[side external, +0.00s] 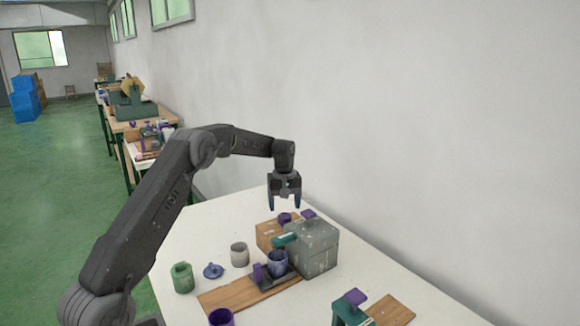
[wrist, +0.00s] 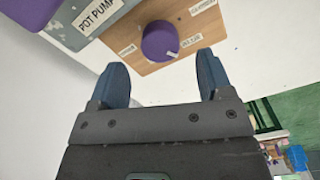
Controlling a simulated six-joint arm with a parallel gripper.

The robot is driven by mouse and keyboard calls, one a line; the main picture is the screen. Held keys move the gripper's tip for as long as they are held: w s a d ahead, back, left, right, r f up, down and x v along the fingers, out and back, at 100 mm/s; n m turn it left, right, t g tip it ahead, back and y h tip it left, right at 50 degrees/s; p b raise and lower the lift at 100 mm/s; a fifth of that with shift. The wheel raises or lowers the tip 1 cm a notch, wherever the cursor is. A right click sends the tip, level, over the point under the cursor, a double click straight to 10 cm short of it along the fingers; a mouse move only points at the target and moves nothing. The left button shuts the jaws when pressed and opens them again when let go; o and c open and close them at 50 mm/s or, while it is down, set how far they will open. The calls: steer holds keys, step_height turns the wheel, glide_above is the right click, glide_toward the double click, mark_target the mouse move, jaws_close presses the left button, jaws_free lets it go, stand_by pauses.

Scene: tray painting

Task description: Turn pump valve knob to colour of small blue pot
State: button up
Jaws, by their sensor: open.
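The pump valve knob (wrist: 160,41) is purple and round, on a wooden panel (wrist: 196,60). Its pale mark points to the lower right in the wrist view, towards a small label (wrist: 191,41). Labels around it are too small to read surely. In the side view the knob (side external: 285,218) sits on a wooden box (side external: 266,238). My gripper (side external: 285,206) is open and empty above it; in the wrist view the knob lies beyond the gap between the blue fingertips (wrist: 163,74), apart from them. A small blue pot (side external: 278,265) stands on a dark base in front of the grey box.
The grey box (side external: 318,250), labelled "POT PUMP", adjoins the wooden box. A wall runs along the right.

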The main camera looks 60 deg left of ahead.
mark_target(286, 217)
step_height(286, 217, up, 10)
steer(key=s+d+r+m+t, duration=0.1)
steer(key=s+d+r+m, duration=0.2)
steer(key=d, duration=0.5)
steer(key=s+d+r+m+t, duration=0.1)
steer(key=s+d+r+m, duration=0.1)
steer(key=s+d+r, duration=0.4)
steer(key=shift+d+r+m+y, duration=0.4)
steer(key=shift+d+r, duration=0.05)
steer(key=shift+d, duration=0.7)
